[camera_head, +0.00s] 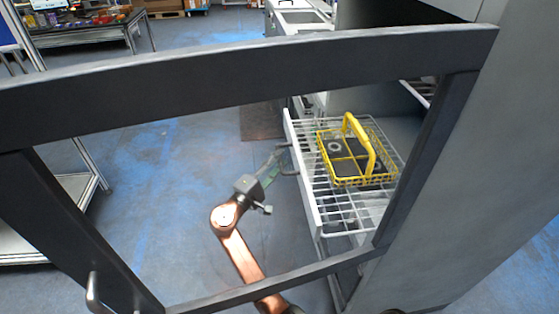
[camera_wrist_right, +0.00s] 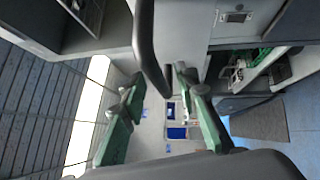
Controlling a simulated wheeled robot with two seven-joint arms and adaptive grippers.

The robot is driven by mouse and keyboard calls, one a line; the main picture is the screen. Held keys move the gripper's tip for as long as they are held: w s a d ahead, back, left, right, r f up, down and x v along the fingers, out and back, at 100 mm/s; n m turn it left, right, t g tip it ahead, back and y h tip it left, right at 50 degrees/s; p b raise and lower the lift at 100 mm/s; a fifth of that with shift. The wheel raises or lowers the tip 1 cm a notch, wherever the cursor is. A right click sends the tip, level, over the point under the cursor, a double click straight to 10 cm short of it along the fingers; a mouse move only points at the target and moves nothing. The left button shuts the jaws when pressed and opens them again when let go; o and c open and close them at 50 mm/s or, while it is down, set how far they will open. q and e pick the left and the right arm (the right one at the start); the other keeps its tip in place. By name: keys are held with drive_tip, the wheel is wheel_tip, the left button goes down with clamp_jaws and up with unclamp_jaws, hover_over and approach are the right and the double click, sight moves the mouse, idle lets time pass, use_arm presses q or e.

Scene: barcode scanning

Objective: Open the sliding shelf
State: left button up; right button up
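The sliding shelf (camera_head: 290,135) is a white wire rack with a pale front panel, seen in the head view inside the cabinet on the right and standing out from it. A yellow wire basket (camera_head: 348,178) with dark contents sits on it. My right gripper (camera_head: 277,157) is at the dark shelf handle (camera_head: 289,161) on the front panel. In the right wrist view, the green fingers of the gripper (camera_wrist_right: 158,82) are spread apart. The dark curved handle (camera_wrist_right: 147,45) reaches down between them, with gaps visible on both sides. My left gripper is out of view.
A dark-framed door (camera_head: 240,75) stands open across the head view, with a metal door handle (camera_head: 93,292) at lower left. My right arm shows through its opening. A metal table (camera_head: 95,35) stands far left. The blue-grey floor (camera_head: 170,190) left of the shelf is clear.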

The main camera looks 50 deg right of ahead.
drive_tip(key=a+f, duration=0.1)
drive_tip(key=a, duration=1)
drive_tip(key=shift+s+f, duration=0.3)
drive_tip(key=shift+s, duration=0.05)
